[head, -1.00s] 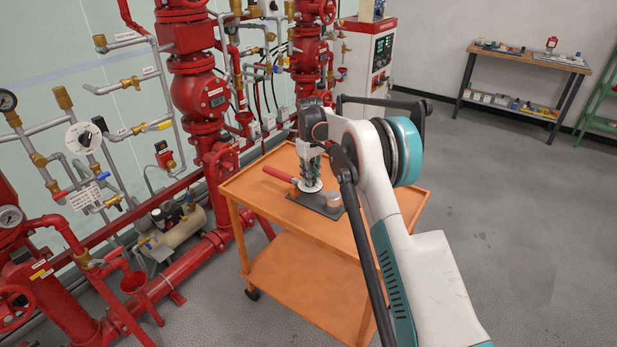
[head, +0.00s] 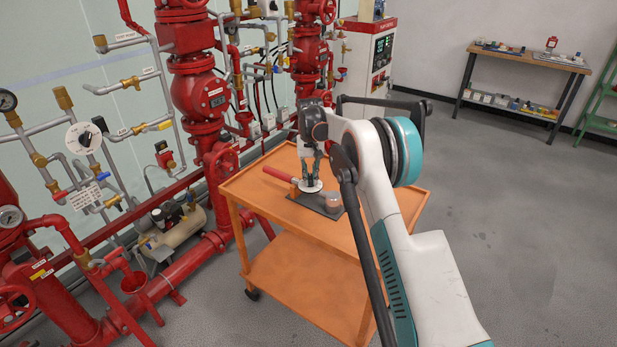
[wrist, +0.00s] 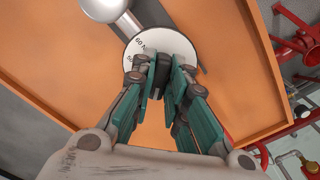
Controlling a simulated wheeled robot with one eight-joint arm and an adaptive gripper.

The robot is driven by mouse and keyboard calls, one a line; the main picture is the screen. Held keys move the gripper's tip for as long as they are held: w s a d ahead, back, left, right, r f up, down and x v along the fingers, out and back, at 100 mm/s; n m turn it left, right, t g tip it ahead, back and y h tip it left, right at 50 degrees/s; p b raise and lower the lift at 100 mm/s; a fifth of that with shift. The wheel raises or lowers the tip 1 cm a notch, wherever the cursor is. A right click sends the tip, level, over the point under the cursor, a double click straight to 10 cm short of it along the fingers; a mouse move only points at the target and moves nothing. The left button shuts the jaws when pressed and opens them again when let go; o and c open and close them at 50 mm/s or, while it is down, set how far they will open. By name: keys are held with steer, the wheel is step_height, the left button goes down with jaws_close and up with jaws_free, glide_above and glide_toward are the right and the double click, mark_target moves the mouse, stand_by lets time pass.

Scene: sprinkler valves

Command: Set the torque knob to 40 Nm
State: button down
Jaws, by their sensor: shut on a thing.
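The torque dial is a white disc (head: 311,186) on a dark base plate (head: 312,202) on the orange cart. In the wrist view the white dial face (wrist: 133,60) shows a "60 N" mark and a second, partly cut mark at its left side. My gripper (wrist: 160,82) points down over the dial and is shut on the dark torque knob (wrist: 158,90) at the disc's middle. The fingers hide most of the knob and the right part of the scale, so the pointer's setting cannot be read. In the head view my gripper (head: 311,178) stands upright over the disc.
A red handle (head: 278,173) sticks out left of the dial. A silver cylinder (head: 333,200) stands on the plate close to the dial. The orange cart (head: 365,228) has bare room around the plate. Red pipes and valves (head: 200,95) line the wall at left.

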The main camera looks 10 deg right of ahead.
steer(key=shift+m, duration=1.8)
steer(key=shift+m, duration=1.7)
